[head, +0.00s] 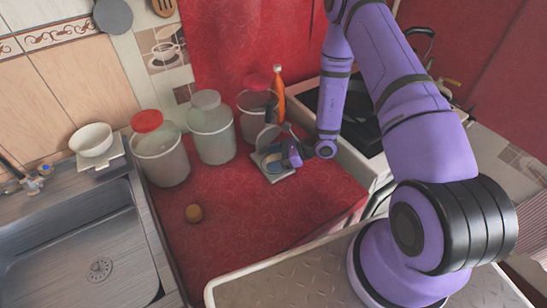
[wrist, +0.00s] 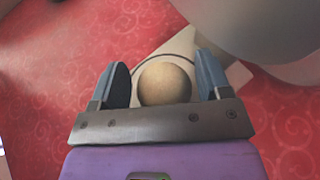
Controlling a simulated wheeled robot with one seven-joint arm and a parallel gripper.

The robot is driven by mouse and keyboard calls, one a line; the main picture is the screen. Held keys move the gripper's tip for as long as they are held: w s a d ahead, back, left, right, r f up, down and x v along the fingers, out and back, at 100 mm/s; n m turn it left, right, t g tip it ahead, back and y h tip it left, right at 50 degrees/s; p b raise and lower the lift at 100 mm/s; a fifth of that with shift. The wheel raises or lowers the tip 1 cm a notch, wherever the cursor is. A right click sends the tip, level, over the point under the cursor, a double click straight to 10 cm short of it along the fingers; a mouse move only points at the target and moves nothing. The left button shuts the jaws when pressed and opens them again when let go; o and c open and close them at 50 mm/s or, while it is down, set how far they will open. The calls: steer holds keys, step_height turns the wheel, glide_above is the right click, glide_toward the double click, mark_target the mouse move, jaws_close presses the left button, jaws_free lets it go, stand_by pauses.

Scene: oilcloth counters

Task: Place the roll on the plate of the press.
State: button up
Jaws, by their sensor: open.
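The roll (wrist: 165,84), round and tan, is between the two fingers of my gripper (wrist: 162,70) in the wrist view. My gripper is open, with a finger on either side of the roll. Below the roll is the pale base of the press (wrist: 151,43) with a dark ring around its plate; the roll appears to rest there, though its underside is hidden. In the head view my gripper (head: 273,158) is low over the press (head: 273,177), whose handle stands up behind. The roll is hidden there.
Lidded jars (head: 160,155) (head: 210,135) (head: 250,115) and an orange bottle (head: 277,95) stand left of and behind the press. A sink (head: 80,245) is at left, a hob at right.

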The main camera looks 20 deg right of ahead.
steer(key=v, duration=1.2)
steer(key=shift+r, duration=0.2)
steer(key=s+a+r+n+g+h, duration=0.1)
steer(key=s+a+r+n+g, duration=0.15)
steer(key=r+n, duration=0.65)
steer(key=s+a+r+n+g+h, duration=0.2)
steer(key=a+r+n+g, duration=0.1)
steer(key=r, duration=1.3)
steer(key=s+d+r+n+t+h, duration=0.2)
steer(key=s+r+n+t+h, duration=0.3)
steer(key=s+r, duration=1.3)
steer(key=r+n+h, duration=0.1)
steer(key=n+h, duration=0.3)
steer(key=n, duration=0.1)
steer(key=shift+s+r+t+h, duration=0.15)
steer(key=shift+r+t+h, duration=0.15)
steer(key=shift+r+t, duration=0.05)
